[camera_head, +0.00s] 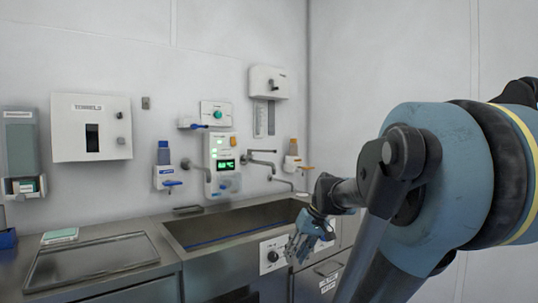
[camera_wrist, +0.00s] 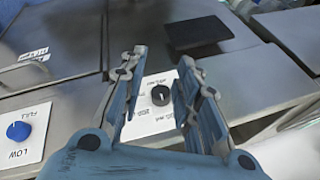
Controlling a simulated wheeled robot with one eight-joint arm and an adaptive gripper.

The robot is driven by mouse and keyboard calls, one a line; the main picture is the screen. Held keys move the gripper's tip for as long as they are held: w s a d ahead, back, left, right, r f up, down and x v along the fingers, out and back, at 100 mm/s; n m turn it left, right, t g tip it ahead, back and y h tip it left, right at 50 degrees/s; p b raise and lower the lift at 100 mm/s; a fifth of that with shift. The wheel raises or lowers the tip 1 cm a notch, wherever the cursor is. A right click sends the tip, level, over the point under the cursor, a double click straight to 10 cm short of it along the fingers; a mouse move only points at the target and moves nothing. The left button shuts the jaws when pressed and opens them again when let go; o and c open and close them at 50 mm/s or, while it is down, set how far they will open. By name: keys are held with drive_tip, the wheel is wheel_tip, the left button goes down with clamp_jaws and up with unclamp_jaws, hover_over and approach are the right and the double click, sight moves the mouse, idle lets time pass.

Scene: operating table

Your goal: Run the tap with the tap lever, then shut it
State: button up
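Several metal tap spouts (camera_head: 262,151) come out of the wall above the steel sink (camera_head: 185,246). A blue lever-like part (camera_head: 199,126) sits on the wall above them; I cannot tell which part is the tap lever. No running water is visible. My gripper (camera_head: 300,247) is low at the sink's front right, well apart from the spouts. In the wrist view my gripper (camera_wrist: 159,64) is open, its two blue fingers apart with nothing held. A black knob (camera_wrist: 160,95) on a white plate shows between the fingers; the same knob shows left of my gripper in the head view (camera_head: 272,256).
A blue knob (camera_wrist: 18,131) marked LOW and FULL is at the wrist view's lower left. A steel tray (camera_head: 92,262) lies on the left counter. Wall dispensers (camera_head: 92,127) and a panel with green lights (camera_head: 222,152) line the wall. Space above the sink is clear.

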drive_tip(key=w+a+r+n+y, duration=0.2)
drive_tip(key=w+r+y, duration=0.1)
drive_tip(key=w+r, duration=0.7)
drive_tip(key=n+t+y, duration=0.5)
drive_tip(key=n+y, duration=0.1)
drive_tip(key=y, duration=0.3)
approach(272, 151)
drive_tip(key=x, duration=1.1)
drive_tip(key=shift+w+a, duration=0.2)
drive_tip(key=shift+w, duration=0.3)
clamp_jaws()
